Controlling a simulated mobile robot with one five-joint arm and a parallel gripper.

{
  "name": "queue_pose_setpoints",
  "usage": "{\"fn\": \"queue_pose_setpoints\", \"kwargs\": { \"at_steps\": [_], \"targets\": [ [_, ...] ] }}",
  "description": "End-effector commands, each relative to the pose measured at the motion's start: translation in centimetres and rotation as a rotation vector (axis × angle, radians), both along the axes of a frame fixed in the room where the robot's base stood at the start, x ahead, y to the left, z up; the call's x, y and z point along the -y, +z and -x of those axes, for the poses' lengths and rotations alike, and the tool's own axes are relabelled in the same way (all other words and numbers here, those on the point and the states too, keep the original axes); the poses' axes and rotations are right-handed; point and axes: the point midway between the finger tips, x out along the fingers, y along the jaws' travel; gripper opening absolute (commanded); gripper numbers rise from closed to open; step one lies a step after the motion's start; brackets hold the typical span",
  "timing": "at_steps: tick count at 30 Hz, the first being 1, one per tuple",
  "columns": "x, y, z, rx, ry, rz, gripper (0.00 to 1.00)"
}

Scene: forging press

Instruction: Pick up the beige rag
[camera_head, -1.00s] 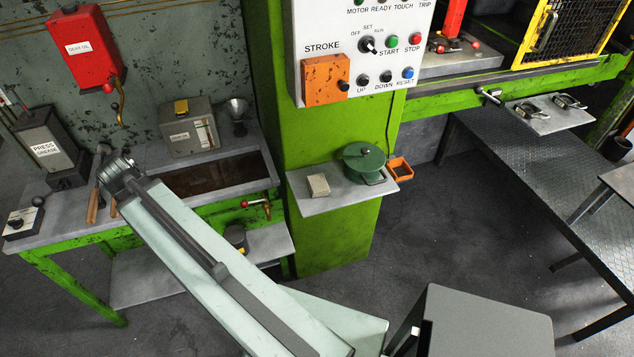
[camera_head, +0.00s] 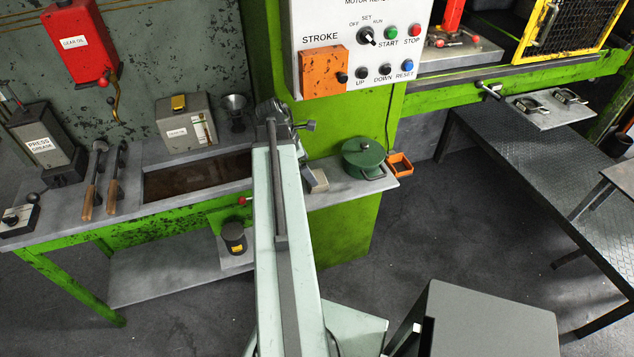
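The beige rag (camera_head: 319,182) looks like a small folded block. It lies on the grey shelf (camera_head: 350,190) fixed to the green column, and my arm partly covers its left side. My gripper (camera_head: 284,115) is at the far end of my raised arm, up and to the left of the rag in the picture and apart from it. The gripper is small and seen from behind. Its fingertips are not clear, and nothing shows held in it.
The control panel (camera_head: 360,45) hangs above. A workbench (camera_head: 130,215) with tools and a grey box (camera_head: 186,126) is at left.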

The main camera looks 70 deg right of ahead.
Motion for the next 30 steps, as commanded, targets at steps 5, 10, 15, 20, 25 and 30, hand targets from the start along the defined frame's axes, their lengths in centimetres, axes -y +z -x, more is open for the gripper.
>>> {"fn": "queue_pose_setpoints", "kwargs": {
  "at_steps": [5, 10, 15, 20, 25, 30],
  "targets": [
    [0.1, -1.3, 0.5, 0.000, -0.001, 0.000, 1.00],
    [0.6, -4.2, 1.8, 0.000, -0.001, 0.000, 1.00],
    [0.8, -4.7, 2.2, 0.000, 0.001, 0.000, 1.00],
    [0.8, -4.5, 2.1, 0.000, 0.001, 0.000, 0.92],
    [0.8, -4.5, 2.1, 0.001, 0.001, 0.000, 0.44],
    [0.8, -4.4, 2.1, 0.000, 0.001, 0.000, 0.39]
  ]
}}
